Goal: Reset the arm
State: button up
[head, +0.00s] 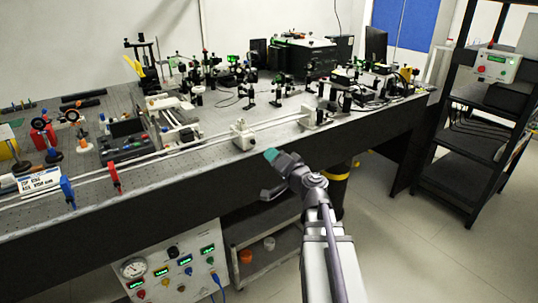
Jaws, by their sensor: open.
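My gripper (271,155) is at the end of my arm, in front of the bench's front edge in the head view. Its teal tip points up and left, toward a small white block (243,135) on the bench rail, and appears apart from it. The gripper is open, and I see nothing held in it. The fingers are small in this view, and the gap between them is hard to make out. My arm reaches up from the bottom of the picture, bent at the wrist.
The optical bench (215,170) carries many mounts and a long rail. A red clamp (114,177) and a blue clamp (67,191) stand at its front left. Below are a gauge panel (175,275) and a shelf cart (265,262). A black rack (465,150) stands right. Floor between is clear.

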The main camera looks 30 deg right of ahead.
dwell(0.3)
jog(key=s+a+f+n+g+h, duration=0.1)
jog(key=s+a+f+n+g, duration=0.8)
jog(key=s+a+f+g, duration=0.75)
jog(key=a+r+p, duration=0.2)
jog(key=r+p, duration=0.5)
jog(key=p, duration=0.1)
jog(key=w+a+r+n+g+p, duration=0.1)
jog(key=a+r+p, duration=0.2)
jog(key=r+p, duration=0.5)
jog(key=shift+w+a+r+h, duration=0.15)
jog(key=shift+w+r+h, duration=0.05)
jog(key=shift+r+h, duration=0.1)
